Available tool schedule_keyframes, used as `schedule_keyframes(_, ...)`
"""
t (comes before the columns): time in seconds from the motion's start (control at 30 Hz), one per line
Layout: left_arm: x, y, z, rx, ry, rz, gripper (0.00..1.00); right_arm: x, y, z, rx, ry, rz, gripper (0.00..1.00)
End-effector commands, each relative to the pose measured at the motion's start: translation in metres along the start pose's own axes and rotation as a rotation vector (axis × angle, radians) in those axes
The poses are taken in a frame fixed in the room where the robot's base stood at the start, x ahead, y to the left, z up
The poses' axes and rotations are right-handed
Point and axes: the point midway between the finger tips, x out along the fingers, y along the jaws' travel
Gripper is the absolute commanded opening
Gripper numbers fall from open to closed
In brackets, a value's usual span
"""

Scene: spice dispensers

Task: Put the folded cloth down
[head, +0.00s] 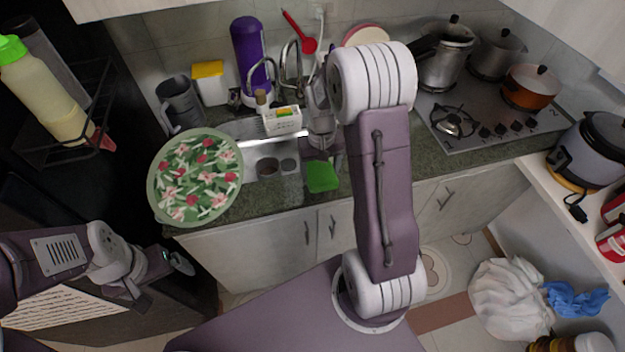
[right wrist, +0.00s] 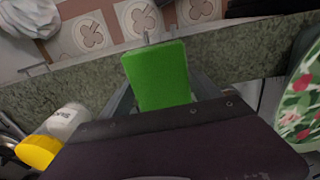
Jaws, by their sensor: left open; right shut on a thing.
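The folded cloth (head: 321,176) is a small bright green rectangle at the counter's front edge in the head view. It fills the middle of the right wrist view (right wrist: 157,75). My right gripper (head: 322,155) is shut on the cloth, and its fingers are partly hidden behind it in the wrist view. The cloth overlaps the counter in both views; whether it touches the surface I cannot tell. My left gripper (head: 182,264) is open and empty, low at the left, in front of the cabinets and apart from the cloth.
The granite counter (head: 275,196) has a narrow bare strip along its front edge. A floral plate (head: 196,177) stands left of the cloth. A sink, a small white box (head: 283,120) and a purple dispenser (head: 248,52) are behind. The stove (head: 480,120) with pots is at right.

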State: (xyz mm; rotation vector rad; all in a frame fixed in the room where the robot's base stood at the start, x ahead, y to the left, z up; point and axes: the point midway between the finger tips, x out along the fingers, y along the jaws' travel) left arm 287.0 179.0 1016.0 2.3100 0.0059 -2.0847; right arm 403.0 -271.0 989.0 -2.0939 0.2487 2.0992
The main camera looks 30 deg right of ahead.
Motion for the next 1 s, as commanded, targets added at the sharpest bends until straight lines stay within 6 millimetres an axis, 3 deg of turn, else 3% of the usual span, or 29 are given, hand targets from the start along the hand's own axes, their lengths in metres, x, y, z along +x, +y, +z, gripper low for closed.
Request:
schedule_keyframes(0.17,-0.003,0.000,0.000,0.000,0.000,0.000,0.94,0.012,-0.020,-0.006,0.000,0.000,0.000,0.32)
schedule_keyframes(0.3,-0.003,0.000,0.000,0.000,0.000,0.000,0.94,0.017,-0.021,-0.007,0.001,-0.001,0.000,0.32)
schedule_keyframes(0.53,-0.006,0.000,-0.001,0.000,0.000,0.000,0.94,0.052,-0.020,-0.006,0.001,-0.003,0.000,0.32)
schedule_keyframes(0.9,-0.003,0.000,0.000,0.000,0.000,0.000,0.94,0.058,-0.020,-0.007,0.001,0.001,0.000,0.32)
schedule_keyframes(0.93,-0.004,0.000,0.000,0.000,0.000,0.000,0.94,0.057,-0.020,-0.007,0.001,0.001,0.000,0.77)
schedule_keyframes(1.0,-0.004,0.000,0.000,0.000,0.000,0.000,0.94,0.056,-0.020,-0.007,0.001,0.001,0.000,0.94)
